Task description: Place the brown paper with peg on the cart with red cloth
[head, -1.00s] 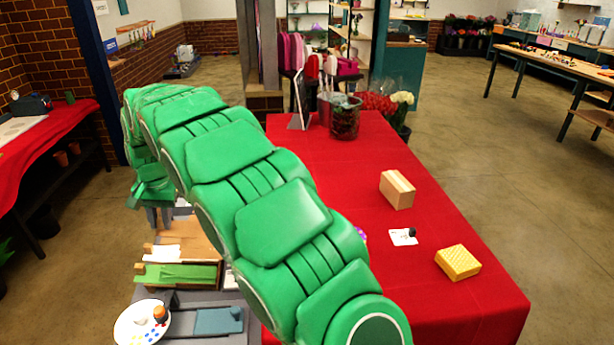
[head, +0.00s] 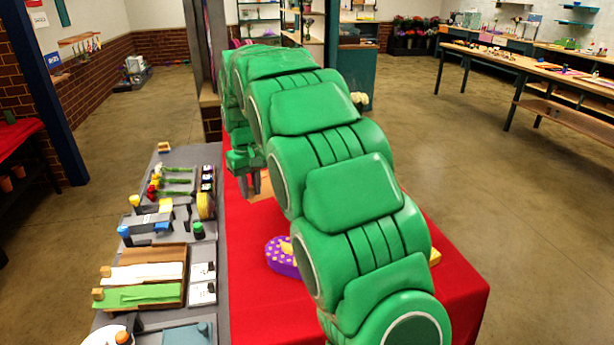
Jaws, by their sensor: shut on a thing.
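My gripper (head: 254,188) is at the end of my green arm, over the far left part of the red cloth (head: 250,305) on the cart. It is shut on a tan-brown piece (head: 264,184), which looks like the brown paper; my arm hides part of it. I cannot make out its peg, or whether the paper touches the cloth.
A purple dotted item (head: 280,256) lies on the cloth nearer me. A yellow box (head: 435,257) is mostly behind my arm. The grey bench (head: 222,240) at left holds a tray with white paper (head: 147,272), green paper (head: 140,296) and tools.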

